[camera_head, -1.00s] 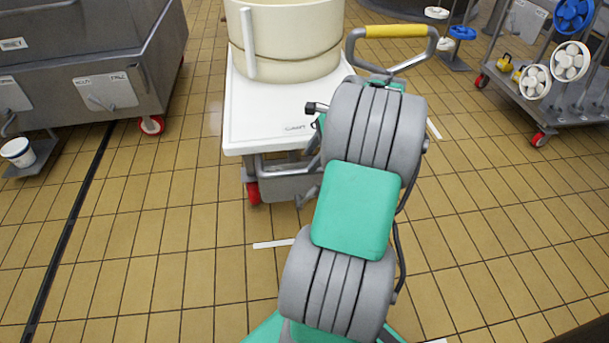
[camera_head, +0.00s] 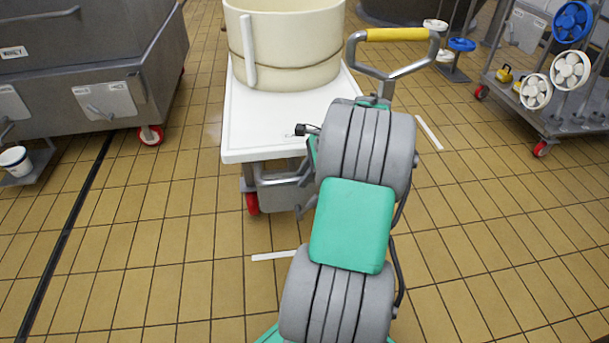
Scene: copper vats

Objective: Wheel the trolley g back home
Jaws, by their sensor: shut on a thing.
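The trolley (camera_head: 262,131) has a white platform on a grey frame with a red wheel (camera_head: 252,203). It stands upright on the tiles at upper middle. A cream round vat (camera_head: 290,50) with a dark band stands on it. A push handle (camera_head: 397,35) with a yellow grip rises at the right, behind my arm; where it joins the trolley is hidden. My arm reaches from the bottom edge up to the trolley's right side. My gripper is hidden behind my own arm links, so its fingers and what they touch do not show.
A large grey wheeled tub (camera_head: 85,70) stands at left, with a small white bucket (camera_head: 14,160) beside it. A rack cart (camera_head: 560,110) with blue and white wheel-like parts stands at upper right. White floor marks (camera_head: 275,256) lie near the trolley. Bare tiles show between them.

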